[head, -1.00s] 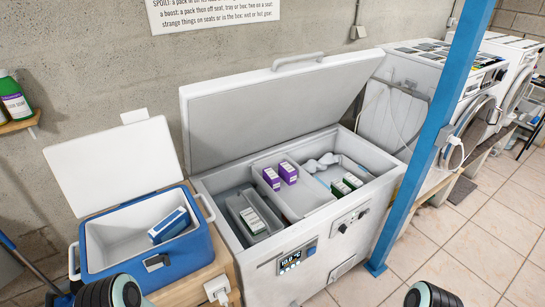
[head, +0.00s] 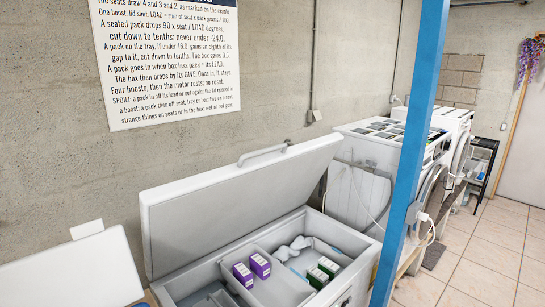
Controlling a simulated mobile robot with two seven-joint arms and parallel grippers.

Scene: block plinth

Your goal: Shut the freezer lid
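The chest freezer (head: 362,283) stands against the wall with its lid (head: 240,202) raised and tilted back. A light handle (head: 263,153) is on the lid's upper edge. Inside are two purple-and-white packs (head: 259,265) near the middle and green-and-white packs (head: 322,271) at the right. A crumpled pale item (head: 292,248) lies at the back. The freezer's front and display are below the picture. Neither of my grippers shows in the head view.
A blue post (head: 409,165) stands in front, right of the freezer. White machines (head: 365,150) line the wall behind it. The cool box's open white lid (head: 72,275) is at lower left. A printed sign (head: 165,60) hangs above. Tiled floor (head: 485,255) is clear at right.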

